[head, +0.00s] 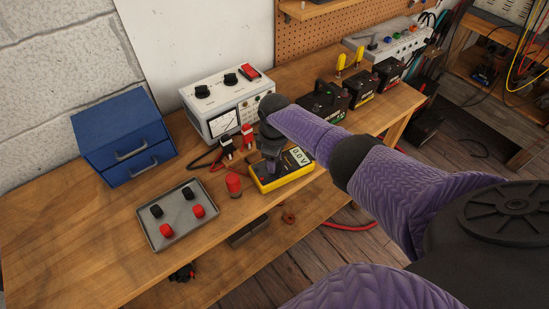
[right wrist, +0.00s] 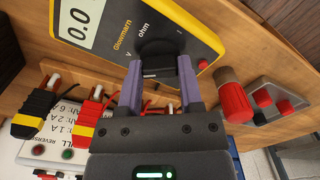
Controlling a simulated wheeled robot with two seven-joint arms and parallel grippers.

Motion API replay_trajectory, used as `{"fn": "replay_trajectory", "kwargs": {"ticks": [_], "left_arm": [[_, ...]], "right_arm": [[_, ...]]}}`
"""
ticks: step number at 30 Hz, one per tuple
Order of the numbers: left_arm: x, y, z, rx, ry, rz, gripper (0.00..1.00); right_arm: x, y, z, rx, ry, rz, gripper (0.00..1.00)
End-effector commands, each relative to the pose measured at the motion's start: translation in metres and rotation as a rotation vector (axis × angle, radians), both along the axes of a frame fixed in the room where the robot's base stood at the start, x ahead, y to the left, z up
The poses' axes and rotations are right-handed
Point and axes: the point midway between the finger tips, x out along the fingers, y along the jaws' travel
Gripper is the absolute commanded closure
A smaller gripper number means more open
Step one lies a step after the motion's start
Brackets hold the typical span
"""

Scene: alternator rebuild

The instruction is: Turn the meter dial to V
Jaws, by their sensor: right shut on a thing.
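The yellow meter (head: 262,188) lies on the workbench, and its front fills the top of the right wrist view (right wrist: 208,33). Its display (right wrist: 77,23) reads 0.0. Its black dial (right wrist: 163,42) has the marks V and ohm printed beside it. My right gripper (head: 271,170) reaches down over the meter. In the right wrist view its purple fingers (right wrist: 160,85) are shut on the dial, one on each side. The fingers partly hide the dial, and I cannot tell which mark it points to. My left gripper is not in view.
A red-capped part (head: 234,183) stands just left of the meter. A grey tray (head: 168,236) with red and black caps lies further left, before a blue drawer cabinet (head: 118,135). A white tester (head: 225,103) with red and black plugs stands behind. Black batteries (head: 323,102) are at the right.

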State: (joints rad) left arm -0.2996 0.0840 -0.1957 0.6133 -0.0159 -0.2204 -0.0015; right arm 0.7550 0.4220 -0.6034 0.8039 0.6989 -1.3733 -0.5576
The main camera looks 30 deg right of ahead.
Motion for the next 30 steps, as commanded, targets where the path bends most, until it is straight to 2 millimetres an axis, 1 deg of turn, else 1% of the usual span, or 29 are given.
{"fn": "replay_trajectory", "kwargs": {"ticks": [15, 16, 17, 18, 21, 28, 30], "left_arm": [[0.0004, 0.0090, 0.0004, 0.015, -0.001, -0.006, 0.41], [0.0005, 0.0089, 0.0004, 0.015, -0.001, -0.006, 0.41], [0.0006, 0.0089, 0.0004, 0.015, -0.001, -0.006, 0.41], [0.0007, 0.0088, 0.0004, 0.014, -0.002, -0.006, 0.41], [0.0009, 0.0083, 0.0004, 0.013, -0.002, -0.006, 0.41], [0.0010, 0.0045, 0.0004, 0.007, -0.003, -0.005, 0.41], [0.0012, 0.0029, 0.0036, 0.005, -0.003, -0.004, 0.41]], "right_arm": [[0.0003, -0.0001, 0.0005, 0.000, -0.001, 0.000, 1.00], [0.0003, -0.0001, 0.0005, 0.000, -0.001, 0.000, 0.51], [0.0003, -0.0001, 0.0005, 0.000, -0.001, 0.000, 0.45], [0.0003, -0.0001, 0.0004, 0.000, -0.001, 0.000, 0.37], [0.0002, -0.0001, 0.0003, -0.001, -0.001, 0.000, 0.18], [0.0001, -0.0001, 0.0004, 0.000, 0.000, 0.000, 0.18], [0.0002, -0.0001, 0.0055, 0.000, -0.001, 0.001, 0.18]]}}
